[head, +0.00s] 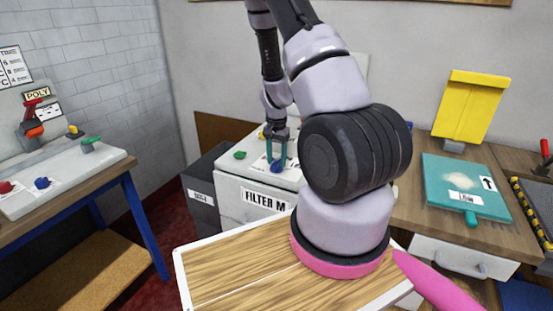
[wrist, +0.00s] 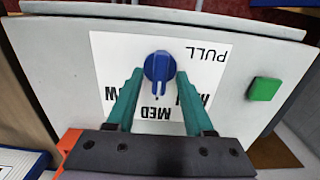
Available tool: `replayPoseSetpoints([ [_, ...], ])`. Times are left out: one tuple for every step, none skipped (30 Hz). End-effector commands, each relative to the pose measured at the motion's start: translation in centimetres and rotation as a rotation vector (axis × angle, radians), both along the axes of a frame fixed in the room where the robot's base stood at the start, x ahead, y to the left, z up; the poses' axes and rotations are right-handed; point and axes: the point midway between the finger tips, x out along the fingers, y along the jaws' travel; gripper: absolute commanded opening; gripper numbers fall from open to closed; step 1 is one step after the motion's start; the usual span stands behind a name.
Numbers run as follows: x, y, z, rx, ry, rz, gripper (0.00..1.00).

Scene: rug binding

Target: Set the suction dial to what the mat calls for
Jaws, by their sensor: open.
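The blue suction dial (wrist: 158,66) sits on a white panel with the words PULL, MED and two partly hidden labels. Its pointer is toward MED in the wrist view. My gripper (wrist: 158,80) is open, with its teal fingers on either side of the dial and no clear contact. In the head view my gripper (head: 276,158) is over the blue dial (head: 277,168) on the grey filter machine. The teal mat (head: 490,198) lies on the wooden bench at the right, with a pale patch, an arrow and a small tag that appears to read LOW.
A green button (wrist: 264,89) is beside the panel. A yellow board (head: 470,105) stands behind the mat. A workbench (head: 60,185) with several coloured knobs is at the left. A dark bin (head: 205,190) stands beside the filter machine. My arm hides part of the middle.

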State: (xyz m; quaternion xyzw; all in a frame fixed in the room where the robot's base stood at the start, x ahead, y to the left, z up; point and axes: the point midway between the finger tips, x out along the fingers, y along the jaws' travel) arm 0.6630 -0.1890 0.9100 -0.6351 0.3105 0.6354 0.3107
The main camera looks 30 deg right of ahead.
Motion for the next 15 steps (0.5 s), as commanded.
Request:
replayPoseSetpoints([
  [0.01,0.0,-0.05,0.0,0.0,0.0,0.53],
  [0.02,0.01,-0.06,0.0,0.0,0.0,0.53],
  [0.02,0.0,-0.05,0.0,0.0,0.0,0.53],
  [0.02,0.0,-0.04,0.0,0.0,0.001,0.53],
  [0.02,0.0,-0.04,0.0,0.0,0.001,0.53],
  [0.02,0.01,-0.04,0.0,0.0,0.001,0.53],
  [0.02,0.0,-0.03,0.0,0.0,0.001,0.49],
  [0.01,0.01,-0.03,0.0,0.0,0.001,0.37],
  [0.01,0.01,-0.03,0.0,0.0,0.001,0.22],
  [0.01,0.0,-0.03,0.0,0.0,0.001,0.1],
  [0.01,0.0,-0.02,0.0,0.0,0.001,0.0],
  [0.02,0.01,-0.02,0.0,0.0,0.001,0.0],
  [0.01,0.01,-0.02,0.0,0.0,0.001,0.0],
  [0.01,0.01,-0.02,0.0,0.0,0.001,0.0],
  [0.01,0.01,-0.02,0.0,0.0,0.001,0.0],
])
